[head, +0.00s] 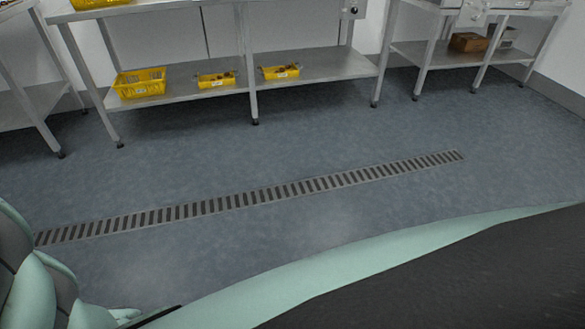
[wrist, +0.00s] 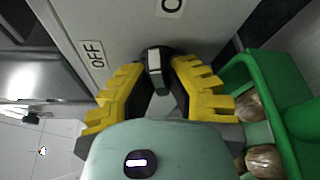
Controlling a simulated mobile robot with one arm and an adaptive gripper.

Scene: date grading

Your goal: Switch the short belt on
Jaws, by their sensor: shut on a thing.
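In the wrist view, a dark rotary switch knob with a pale grip bar (wrist: 154,60) stands on a light grey panel (wrist: 125,22). A label reading OFF (wrist: 93,52) is to its left. A second label (wrist: 172,6), cut off by the top edge, is above it and slightly right. My gripper (wrist: 157,72) has yellow toothed fingers and is closed on the knob from both sides. The bar points roughly up in the picture, between the two labels. The head view does not show my gripper, and I cannot make out the short belt in either view.
A green crate (wrist: 240,68) holding brown dates (wrist: 249,105) is close to the right finger. The head view shows a clear blue-grey floor (head: 330,225) with a drain grate (head: 250,198), and steel tables at the back with yellow crates (head: 140,83) on the lower shelf (head: 320,68).

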